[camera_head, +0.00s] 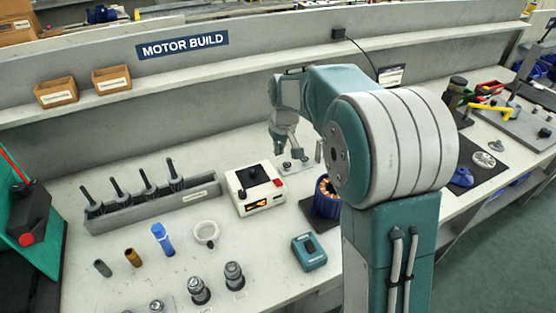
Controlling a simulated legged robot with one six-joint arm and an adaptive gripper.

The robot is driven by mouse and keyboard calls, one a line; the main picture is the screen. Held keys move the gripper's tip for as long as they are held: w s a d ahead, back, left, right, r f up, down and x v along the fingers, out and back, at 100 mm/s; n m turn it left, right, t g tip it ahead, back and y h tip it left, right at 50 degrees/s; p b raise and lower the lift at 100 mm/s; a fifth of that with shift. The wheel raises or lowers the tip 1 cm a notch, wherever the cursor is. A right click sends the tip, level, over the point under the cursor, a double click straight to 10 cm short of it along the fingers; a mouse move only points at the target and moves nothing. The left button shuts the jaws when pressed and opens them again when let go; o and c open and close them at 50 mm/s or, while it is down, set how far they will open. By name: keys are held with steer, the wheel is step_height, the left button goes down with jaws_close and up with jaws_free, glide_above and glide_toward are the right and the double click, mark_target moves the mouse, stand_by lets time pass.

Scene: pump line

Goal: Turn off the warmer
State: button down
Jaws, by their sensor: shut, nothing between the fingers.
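The warmer appears to be the white box (243,207) with a dark top near the middle of the bench. It has a small red part at its right top edge and a lit orange window on its front. A dark knob-like piece stands on its top. My gripper (290,156) is shut and empty, pointing down behind and to the right of the box. It looks apart from the box, over or near a small pale plate (306,166). Whether it touches the plate cannot be told.
A blue motor part with copper windings (327,198) stands right of the box, partly hidden by my arm. A teal device (309,252) lies in front. A grey rack (150,209) with several black-handled tools is at left. A white ring (206,233) and metal parts lie in front.

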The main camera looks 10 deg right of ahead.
mark_target(274, 180)
steer(key=x, duration=0.7)
steer(key=s+x, duration=0.1)
steer(key=x, duration=0.2)
steer(key=shift+f, duration=0.45)
steer(key=shift+s+f, duration=0.1)
steer(key=shift+f, duration=0.65)
steer(key=shift+s+f+t, duration=0.1)
steer(key=shift+f+t, duration=0.1)
steer(key=shift+t, duration=0.1)
steer(key=shift+w+a+r, duration=0.1)
steer(key=shift+w+r, duration=0.1)
steer(key=shift+w, duration=0.6)
steer(key=shift+r, duration=0.1)
